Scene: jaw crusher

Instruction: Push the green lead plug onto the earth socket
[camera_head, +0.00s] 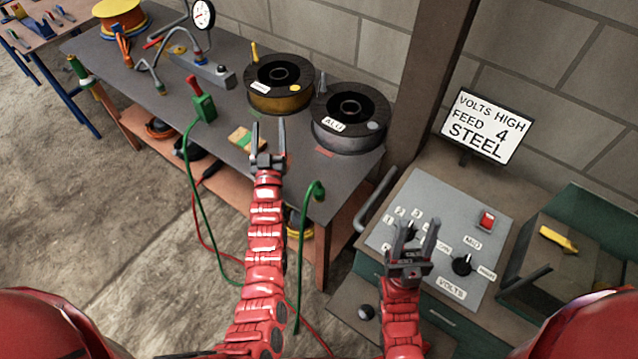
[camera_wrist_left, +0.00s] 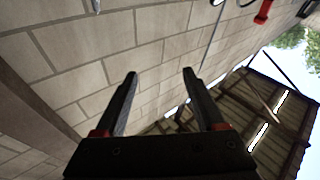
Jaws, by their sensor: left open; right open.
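A green plug (camera_head: 318,190) sits at the bench's front right edge, with a green lead (camera_head: 303,245) hanging down from it. The other end of a green lead runs to a green clamp (camera_head: 203,103) with a red part on the bench top. I cannot pick out the earth socket for certain; a dark round fitting (camera_head: 366,312) shows low on the green machine's front. My left gripper (camera_head: 268,138) is open and empty over the bench, up and left of the plug; its open fingers also show in the left wrist view (camera_wrist_left: 160,78). My right gripper (camera_head: 418,232) is open in front of the control panel.
The machine's panel (camera_head: 440,190) has knobs and a red switch. A red lead hangs under the bench.

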